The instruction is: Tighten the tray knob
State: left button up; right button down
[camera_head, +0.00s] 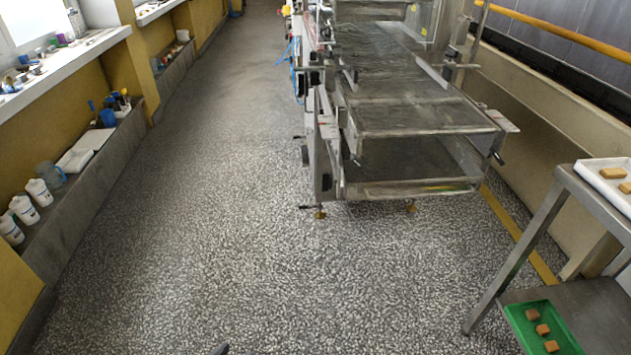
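The enrober (425,118) stands on the floor ahead, right of centre, with its wire mesh belt sloping toward me. A shallow metal tray (410,188) sits low under the near end of the mesh. A dark knob or lever (498,157) sticks out at the machine's near right corner. Small dark knobs or levers also show on its left side, at mid height (304,154) and low by the foot (306,207). I cannot tell which is the tray knob, or how tight any is.
Open speckled floor lies before the machine and left of it. A steel table (549,200) stands at right, with a white tray (595,177) above and a green tray (568,334) below, both holding brown pieces. A ledge (90,170) with white bottles (38,191) runs along the left wall.

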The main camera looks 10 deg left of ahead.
aim_at(329, 181)
jog(key=j+z, duration=0.15)
jog(key=j, duration=0.35)
jog(key=i+j+z, duration=0.15)
jog(key=j, duration=0.55)
jog(key=i+j+z, duration=0.2)
jog(key=j, duration=0.6)
jog(key=i+j+z, duration=0.15)
jog(key=j, duration=0.6)
jog(key=i+j+z, duration=0.2)
jog(key=j, duration=0.6)
jog(key=i+j+z, duration=0.15)
jog(key=j, duration=0.65)
jog(key=i+l, duration=0.1)
jog(key=l, duration=0.15)
jog(key=i+l, duration=0.1)
jog(key=l, duration=0.15)
